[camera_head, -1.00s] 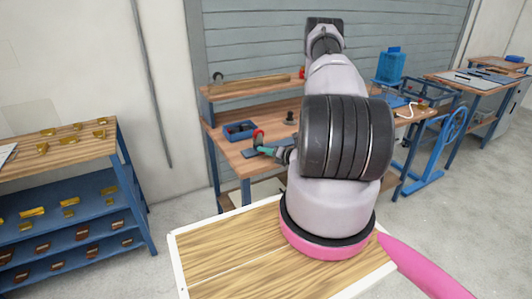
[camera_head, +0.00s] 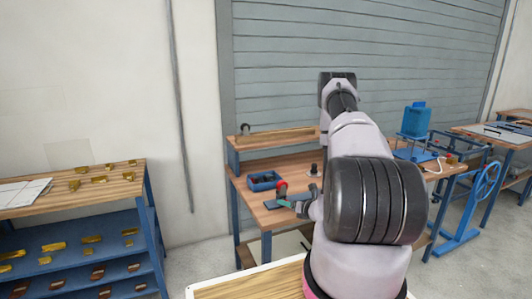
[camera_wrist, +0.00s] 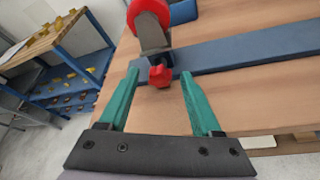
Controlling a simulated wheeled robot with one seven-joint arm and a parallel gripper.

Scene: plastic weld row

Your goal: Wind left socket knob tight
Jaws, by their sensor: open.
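A small red knob (camera_wrist: 160,78) sits low on a grey bracket (camera_wrist: 152,38) in the wrist view. A larger rounded red part (camera_wrist: 149,10) is above it. I cannot tell whether this is the left socket. My gripper (camera_wrist: 159,73) is open, with its teal fingertips on either side of the small knob. I see gaps rather than clear contact. In the head view my gripper (camera_head: 287,203) is small and partly hidden by my arm, beside the red part (camera_head: 282,187) at the bench's left end.
A blue bar (camera_wrist: 250,48) lies along the wooden bench (camera_wrist: 255,95) behind the knob. A blue bin (camera_head: 265,181) and a dark upright piece (camera_head: 314,170) stand on the bench. A shelf rack (camera_head: 75,235) with yellow pieces is at left.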

